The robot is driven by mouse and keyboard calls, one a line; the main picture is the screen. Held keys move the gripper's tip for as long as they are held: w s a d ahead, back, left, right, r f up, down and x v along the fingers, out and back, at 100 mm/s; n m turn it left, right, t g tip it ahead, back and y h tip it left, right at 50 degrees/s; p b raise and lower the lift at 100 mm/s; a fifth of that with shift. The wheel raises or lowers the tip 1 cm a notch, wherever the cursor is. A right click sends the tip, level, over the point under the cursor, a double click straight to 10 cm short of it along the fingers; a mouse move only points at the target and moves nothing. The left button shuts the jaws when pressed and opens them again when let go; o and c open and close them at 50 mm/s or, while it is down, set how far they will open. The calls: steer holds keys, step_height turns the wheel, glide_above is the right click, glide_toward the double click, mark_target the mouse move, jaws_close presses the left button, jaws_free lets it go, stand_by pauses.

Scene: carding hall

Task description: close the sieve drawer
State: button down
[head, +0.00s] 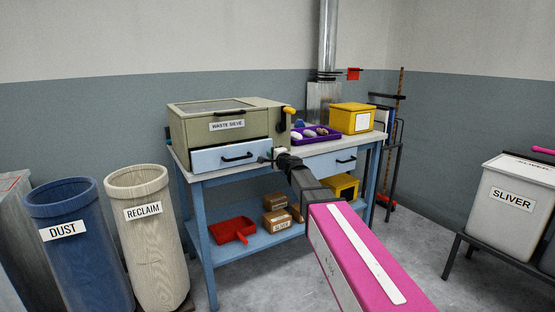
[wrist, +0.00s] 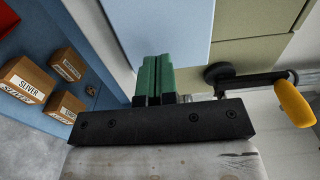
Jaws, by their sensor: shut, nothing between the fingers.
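The waste sieve (head: 232,116) is an olive box with a lidded top, standing on a workbench. Its sieve drawer (head: 212,160) has a light blue front with a black handle (head: 237,158), and appears to stand out a little from the box; how far is hard to tell. My gripper (head: 265,158) is at the right end of the drawer front. In the wrist view my gripper (wrist: 157,62) has its green fingers shut together and empty, their tips at or very close to the light blue drawer panel (wrist: 165,25). I cannot tell whether they touch.
A crank with a yellow handle (head: 289,111) is on the sieve's right side. The workbench (head: 181,158) also holds a purple tray (head: 333,137) and a yellow bin (head: 352,118). Blue dust (head: 78,265) and cream reclaim (head: 152,250) bins stand left. A sliver can (head: 512,215) stands right.

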mark_target(264, 149)
steer(key=shift+x, duration=0.9)
steer(key=shift+x, duration=2.55)
steer(key=shift+w+r, duration=0.1)
steer(key=v, duration=1.5)
steer(key=s+d+f+n+g+h, duration=0.2)
steer(key=s+d+f+n+g, duration=0.15)
steer(key=s+f, duration=0.45)
steer(key=s+d+f+n+g+h, duration=0.1)
steer(key=s+d+f+n+g, duration=0.4)
steer(key=f, duration=0.6)
steer(key=s+d+f+n+g+h, duration=0.1)
steer(key=s+f+n+g+h, duration=0.15)
steer(key=s+f, duration=0.6)
steer(key=s+d+f+g+h, duration=0.4)
steer(key=s+d+f, duration=0.1)
steer(key=s+d, duration=0.3)
steer(key=shift+s+d+f+n, duration=0.25)
steer(key=shift+f+n, duration=0.1)
steer(key=shift+n, duration=0.05)
